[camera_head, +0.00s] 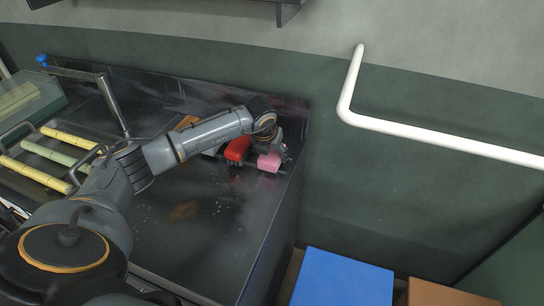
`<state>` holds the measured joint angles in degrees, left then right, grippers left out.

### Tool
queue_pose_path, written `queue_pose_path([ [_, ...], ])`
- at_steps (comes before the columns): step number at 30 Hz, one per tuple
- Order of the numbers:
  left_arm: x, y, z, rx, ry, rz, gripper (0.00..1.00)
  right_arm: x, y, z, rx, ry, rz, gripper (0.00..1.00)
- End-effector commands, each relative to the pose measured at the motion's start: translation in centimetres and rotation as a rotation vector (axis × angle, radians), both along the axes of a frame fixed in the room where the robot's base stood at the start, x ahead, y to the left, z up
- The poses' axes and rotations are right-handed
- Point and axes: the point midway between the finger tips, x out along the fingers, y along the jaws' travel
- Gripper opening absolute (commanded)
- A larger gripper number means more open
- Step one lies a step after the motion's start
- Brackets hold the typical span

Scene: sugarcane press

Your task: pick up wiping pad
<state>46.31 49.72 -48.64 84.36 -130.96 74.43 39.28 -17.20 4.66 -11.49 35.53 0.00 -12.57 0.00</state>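A small pink block, which looks like the wiping pad (269,162), is at the right end of the dark metal counter (215,240). My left arm reaches across the counter from the left. My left gripper (281,152) is right at the pink pad, above and beside it. Its fingers are small and partly hidden by the wrist, so I cannot tell if they are open or touch the pad. My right gripper is not in view.
A red object (237,149) lies just left of the pad. A tray at the left holds yellow and green cane sticks (48,151), near a tap (113,103). A white pipe (440,138) runs along the wall. A blue box (342,280) stands below, right of the counter.

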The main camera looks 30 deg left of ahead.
Motion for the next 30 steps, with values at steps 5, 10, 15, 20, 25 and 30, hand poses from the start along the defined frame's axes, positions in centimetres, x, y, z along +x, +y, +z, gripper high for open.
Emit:
queue_pose_path([
  [5, 0.0, 0.0, 0.0, 0.0, 0.001, 0.0, 0.27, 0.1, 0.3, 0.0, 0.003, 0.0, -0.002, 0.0],
  [10, 0.0, 0.0, 0.0, 0.0, 0.001, 0.0, 0.27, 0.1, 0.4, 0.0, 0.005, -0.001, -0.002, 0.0],
  [15, 0.0, 0.0, 0.5, 0.0, 0.001, 0.0, 0.27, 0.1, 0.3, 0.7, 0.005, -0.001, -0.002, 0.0],
  [20, 0.1, 0.1, 2.2, 0.001, -0.005, 0.0, 0.27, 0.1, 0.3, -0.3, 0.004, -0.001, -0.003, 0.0],
  [25, -1.8, -0.6, 5.8, 0.004, -0.004, -0.003, 0.27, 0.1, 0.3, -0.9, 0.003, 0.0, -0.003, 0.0],
  [30, -5.3, -2.0, 9.8, 0.004, -0.004, -0.004, 0.27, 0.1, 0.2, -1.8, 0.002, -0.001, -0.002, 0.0],
])
